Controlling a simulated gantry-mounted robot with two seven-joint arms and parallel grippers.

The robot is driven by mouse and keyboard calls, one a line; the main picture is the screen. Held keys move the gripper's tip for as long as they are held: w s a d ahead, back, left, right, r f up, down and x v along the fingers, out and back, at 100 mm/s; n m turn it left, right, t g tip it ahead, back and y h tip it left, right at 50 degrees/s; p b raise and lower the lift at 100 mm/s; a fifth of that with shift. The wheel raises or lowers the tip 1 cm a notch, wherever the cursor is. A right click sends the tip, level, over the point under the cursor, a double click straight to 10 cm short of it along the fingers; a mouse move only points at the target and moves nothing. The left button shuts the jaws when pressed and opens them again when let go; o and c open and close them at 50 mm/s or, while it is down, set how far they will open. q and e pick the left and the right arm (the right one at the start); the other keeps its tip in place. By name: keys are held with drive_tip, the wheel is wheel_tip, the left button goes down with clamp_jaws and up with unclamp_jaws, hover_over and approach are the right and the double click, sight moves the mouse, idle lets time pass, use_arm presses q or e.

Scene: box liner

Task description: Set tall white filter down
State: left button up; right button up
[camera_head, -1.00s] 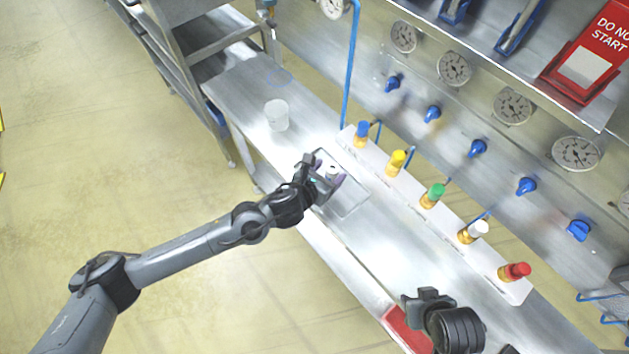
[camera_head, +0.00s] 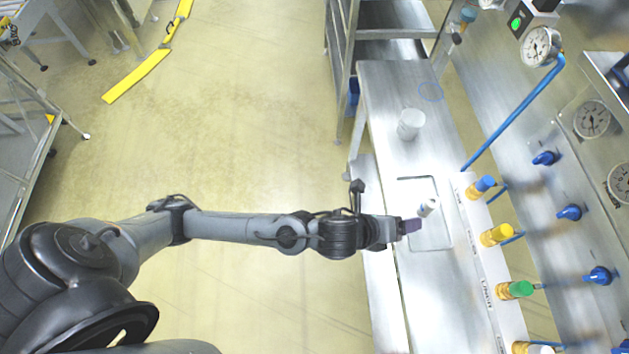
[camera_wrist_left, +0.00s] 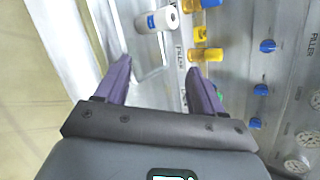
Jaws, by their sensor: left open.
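My right gripper is not in view.
A whitish cup (camera_head: 411,124) stands farther back on the bench. A blue pipe (camera_head: 515,115) rises behind. The front bench is clear.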

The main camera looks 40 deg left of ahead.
use_arm(q)
drive_tip(key=s+a+f+n+g+y, duration=0.2)
drive_tip(key=s+a+f+n+g, duration=0.1)
drive_tip(key=s+a+n, duration=0.6)
drive_tip(key=s+a+f+n+g+y, duration=0.2)
drive_tip(key=s+a+n, duration=0.7)
drive_tip(key=n, duration=0.9)
wheel_tip(320, 180, down, 2)
drive_tip(key=shift+s+a+f+n+g+y, duration=0.2)
drive_tip(key=shift+s+a+n+g+y, duration=0.15)
drive_tip(key=shift+g, duration=0.35)
drive_tip(key=shift+w, duration=0.15)
